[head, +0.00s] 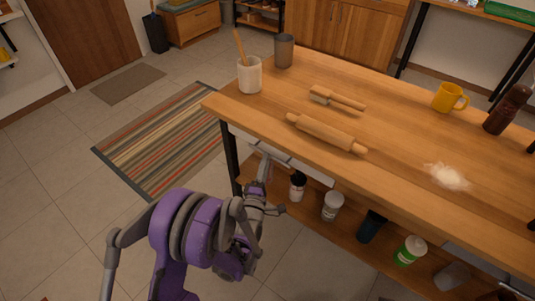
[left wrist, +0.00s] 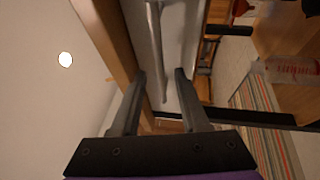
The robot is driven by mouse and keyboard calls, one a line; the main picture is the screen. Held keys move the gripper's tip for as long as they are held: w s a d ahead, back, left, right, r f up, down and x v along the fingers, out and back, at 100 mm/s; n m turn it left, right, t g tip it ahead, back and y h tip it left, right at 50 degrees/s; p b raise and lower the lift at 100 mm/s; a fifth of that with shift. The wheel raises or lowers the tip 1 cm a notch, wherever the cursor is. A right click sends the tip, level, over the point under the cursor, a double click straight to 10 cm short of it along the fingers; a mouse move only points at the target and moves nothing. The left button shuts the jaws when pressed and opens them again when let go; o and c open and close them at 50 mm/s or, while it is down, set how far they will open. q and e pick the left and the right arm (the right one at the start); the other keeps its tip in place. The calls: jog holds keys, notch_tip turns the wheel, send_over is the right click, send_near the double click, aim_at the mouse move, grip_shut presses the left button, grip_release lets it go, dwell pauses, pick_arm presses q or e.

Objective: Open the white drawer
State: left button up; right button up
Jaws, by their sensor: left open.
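The white drawer (head: 315,175) sits under the near edge of the wooden tabletop, partly hidden by my left arm. Its front looks flush under the top. In the left wrist view, the drawer front (left wrist: 180,35) fills the upper middle, with a long bar handle (left wrist: 156,45) on it. My left gripper (head: 268,163) is at the drawer front. In the left wrist view its two fingers (left wrist: 160,74) are spread apart, and the bar handle shows between them. I cannot tell whether a finger touches it. My right gripper is not in view.
Several dispensers, including a green one (head: 410,251), stand on the lower shelf (head: 345,236). Open floor lies left of the table, around a striped rug (head: 160,140).

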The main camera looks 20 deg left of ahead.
pick_arm(q)
jog(key=shift+w+a+r, duration=0.1)
jog(key=shift+w+r, duration=0.05)
jog(key=shift+w, duration=0.75)
jog(key=shift+w+r, duration=0.15)
jog(key=shift+w, duration=0.75)
grip_shut()
